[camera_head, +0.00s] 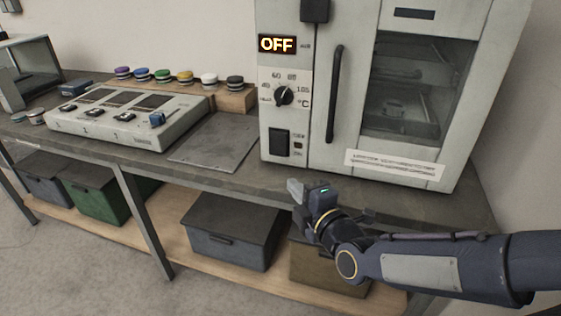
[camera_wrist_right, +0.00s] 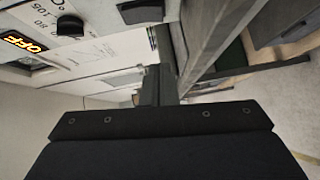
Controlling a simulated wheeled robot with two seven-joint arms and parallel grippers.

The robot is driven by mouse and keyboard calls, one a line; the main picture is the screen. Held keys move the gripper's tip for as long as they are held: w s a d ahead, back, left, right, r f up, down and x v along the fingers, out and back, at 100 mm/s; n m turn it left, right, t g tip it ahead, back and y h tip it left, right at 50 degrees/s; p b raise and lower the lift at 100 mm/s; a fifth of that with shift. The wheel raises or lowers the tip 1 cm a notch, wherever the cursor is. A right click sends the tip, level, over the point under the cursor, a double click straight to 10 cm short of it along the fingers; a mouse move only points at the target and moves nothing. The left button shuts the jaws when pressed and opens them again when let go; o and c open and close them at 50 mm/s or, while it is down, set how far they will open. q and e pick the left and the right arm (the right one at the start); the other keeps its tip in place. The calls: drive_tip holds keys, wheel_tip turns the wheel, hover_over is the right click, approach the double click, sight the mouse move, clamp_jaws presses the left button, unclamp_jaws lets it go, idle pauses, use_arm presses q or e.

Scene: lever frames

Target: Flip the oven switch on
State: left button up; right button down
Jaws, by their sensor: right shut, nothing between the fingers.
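The oven (camera_head: 300,170) is a white cabinet on the workbench, with a glass door at its right. Its display (camera_head: 277,44) reads OFF, and the display also shows at the left edge of the right wrist view (camera_wrist_right: 22,41). A black rocker switch (camera_head: 279,142) sits low on the panel beside a small indicator, below the round dial (camera_head: 284,95). A dark block that looks like the switch shows at the top of the right wrist view (camera_wrist_right: 141,12). My right gripper (camera_head: 295,189) is shut and empty, in front of the bench edge, below and apart from the switch. My left gripper is out of view.
A vertical door handle (camera_head: 334,95) stands out right of the panel. A control box with levers (camera_head: 130,118) and a flat grey plate (camera_head: 215,142) lie left of the oven. Bins (camera_head: 232,232) sit on the shelf below. The space before the panel is clear.

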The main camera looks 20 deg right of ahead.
drive_tip(key=b, duration=0.1)
approach(273, 153)
drive_tip(key=w+a, duration=0.2)
drive_tip(key=a, duration=0.1)
drive_tip(key=shift+w+a+f, duration=0.15)
drive_tip(key=shift+w+a, duration=0.05)
drive_tip(key=shift+w, duration=0.2)
drive_tip(key=shift+w+d+f, duration=0.15)
drive_tip(key=shift+w+d, duration=0.7)
drive_tip(key=shift+w, duration=0.05)
drive_tip(key=shift+w+d, duration=0.35)
drive_tip(key=shift+w, duration=0.2)
